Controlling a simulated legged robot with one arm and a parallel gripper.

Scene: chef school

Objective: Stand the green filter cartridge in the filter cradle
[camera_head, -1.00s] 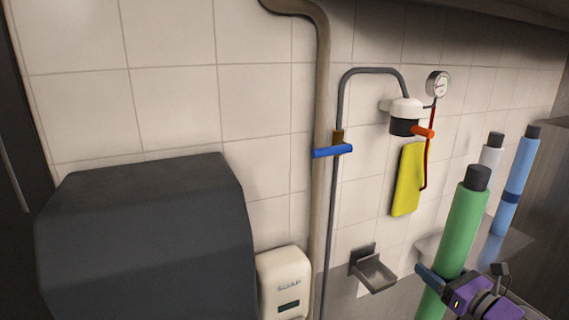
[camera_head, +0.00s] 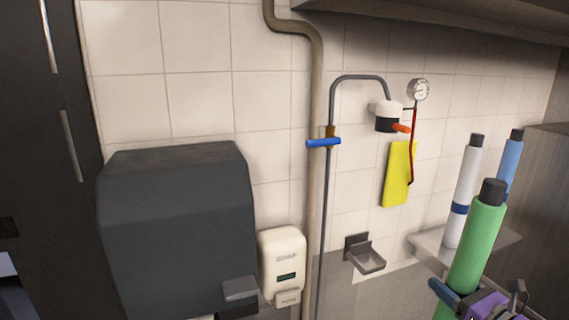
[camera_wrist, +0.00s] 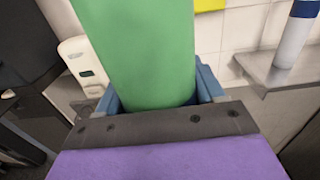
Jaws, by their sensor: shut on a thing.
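The green filter cartridge (camera_head: 474,244) stands nearly upright with a slight lean and a black cap on top, at the lower right of the head view. My gripper (camera_head: 452,292) is shut around its lower part; the cartridge's lower end is out of frame. In the wrist view the green cartridge (camera_wrist: 145,50) fills the middle, between the blue fingers of my gripper (camera_wrist: 155,98). A small grey metal bracket (camera_head: 366,257) with a raised rim, which looks like the filter cradle, is fixed to the wall left of the cartridge. It is empty and apart from the cartridge.
A white cartridge (camera_head: 465,190) and a blue cartridge (camera_head: 512,160) stand on a steel wall shelf (camera_head: 428,243) behind the green one. A filter head (camera_head: 387,117) with a gauge hangs above the bracket. A yellow cloth (camera_head: 398,174), soap dispenser (camera_head: 283,262) and dark box (camera_head: 178,225) are on the wall.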

